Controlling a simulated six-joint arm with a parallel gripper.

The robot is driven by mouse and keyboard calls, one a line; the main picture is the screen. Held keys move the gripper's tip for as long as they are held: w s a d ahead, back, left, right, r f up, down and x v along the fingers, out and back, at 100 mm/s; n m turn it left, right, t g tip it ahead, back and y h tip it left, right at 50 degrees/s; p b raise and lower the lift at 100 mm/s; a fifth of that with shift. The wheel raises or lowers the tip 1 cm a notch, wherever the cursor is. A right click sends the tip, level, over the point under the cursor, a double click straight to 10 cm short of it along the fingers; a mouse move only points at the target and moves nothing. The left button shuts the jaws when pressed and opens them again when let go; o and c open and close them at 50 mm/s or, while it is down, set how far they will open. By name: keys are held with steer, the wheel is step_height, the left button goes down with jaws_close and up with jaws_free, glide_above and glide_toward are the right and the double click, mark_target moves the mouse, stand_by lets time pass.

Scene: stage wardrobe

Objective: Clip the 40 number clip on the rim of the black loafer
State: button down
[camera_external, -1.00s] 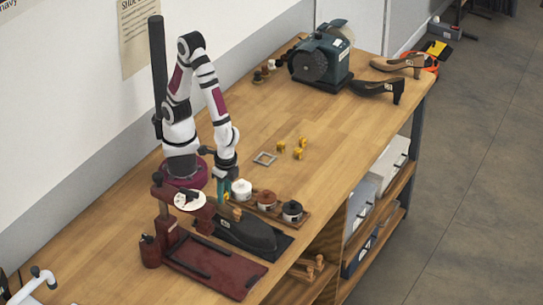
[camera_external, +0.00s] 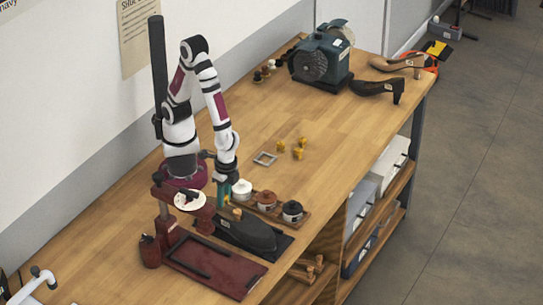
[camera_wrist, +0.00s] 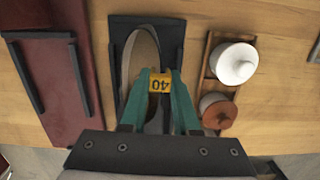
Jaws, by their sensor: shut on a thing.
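My gripper (camera_external: 224,197) points down at the opening end of the black loafer (camera_external: 252,236). In the wrist view, its teal fingertips (camera_wrist: 160,86) are shut on a yellow clip with the number 40 (camera_wrist: 160,80). The number reads upside down. The clip overlaps the right side of the loafer's opening in that view; the pale inside of the loafer (camera_wrist: 138,62) shows to its left. I cannot tell whether the clip touches the rim or is just above it. The loafer lies on a dark mat (camera_wrist: 122,28).
A wooden tray beside the loafer holds a white tin (camera_external: 242,188), a brown tin (camera_external: 266,199) and a black tin (camera_external: 292,209). A dark red stand (camera_external: 215,265) is on the other side. Other yellow clips (camera_external: 298,153) lie near a small grey frame (camera_external: 265,158).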

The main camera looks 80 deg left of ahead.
steer(key=shift+f, duration=0.6)
stand_by(0.3)
steer(key=c, duration=0.6)
jaws_free()
steer(key=shift+o, duration=0.2)
steer(key=shift+r, duration=0.1)
steer(key=shift+r, duration=3.4)
